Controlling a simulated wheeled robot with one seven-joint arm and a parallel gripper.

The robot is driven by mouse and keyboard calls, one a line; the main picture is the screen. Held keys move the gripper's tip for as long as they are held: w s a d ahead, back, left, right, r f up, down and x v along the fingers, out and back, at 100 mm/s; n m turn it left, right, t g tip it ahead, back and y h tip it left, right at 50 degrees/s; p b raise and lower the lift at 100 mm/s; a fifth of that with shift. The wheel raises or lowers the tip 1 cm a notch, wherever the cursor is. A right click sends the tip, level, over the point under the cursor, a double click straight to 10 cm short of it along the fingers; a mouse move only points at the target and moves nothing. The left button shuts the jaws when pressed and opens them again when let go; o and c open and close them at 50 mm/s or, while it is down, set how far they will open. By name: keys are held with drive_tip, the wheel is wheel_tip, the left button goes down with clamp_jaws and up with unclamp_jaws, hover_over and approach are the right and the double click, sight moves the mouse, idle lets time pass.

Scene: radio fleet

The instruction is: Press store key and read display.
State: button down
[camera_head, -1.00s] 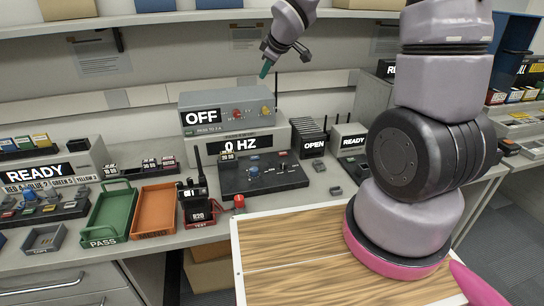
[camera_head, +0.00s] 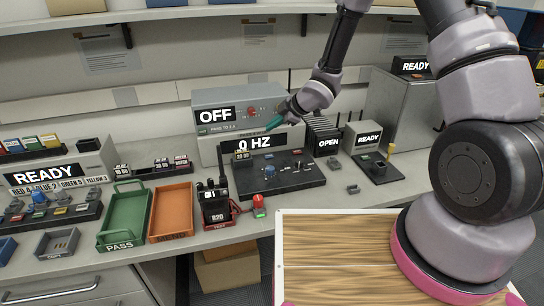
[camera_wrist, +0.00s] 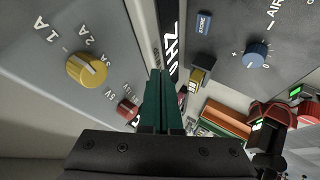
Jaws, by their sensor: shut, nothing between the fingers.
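The display (camera_head: 264,142) reads "0 HZ" in white on black, on the grey unit behind a dark console (camera_head: 312,179) with a blue knob (camera_head: 270,171). In the wrist view the display (camera_wrist: 170,40) shows edge-on. A small dark key marked "STORE" (camera_wrist: 204,22) lies on the console at the upper right there, with the blue knob (camera_wrist: 256,53) to its right. My gripper (camera_head: 268,129) has green fingers, shut and empty, in front of the display's top edge and above the console. In the wrist view the fingertips (camera_wrist: 160,72) are apart from the STORE key.
A grey box reading "OFF" (camera_head: 238,108), with a yellow knob (camera_wrist: 87,69), stands on the display unit. A radio (camera_head: 215,198) is left of the console. Green (camera_head: 124,215) and orange (camera_head: 170,210) trays lie farther left. A READY unit (camera_head: 367,140) stands right.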

sight(272, 156)
drive_tip(key=shift+f, duration=4.4)
drive_tip(key=shift+f, duration=0.15)
drive_tip(key=shift+f, duration=0.25)
drive_tip(key=shift+f, duration=0.35)
drive_tip(key=shift+r, duration=0.8)
drive_tip(key=shift+r, duration=2.5)
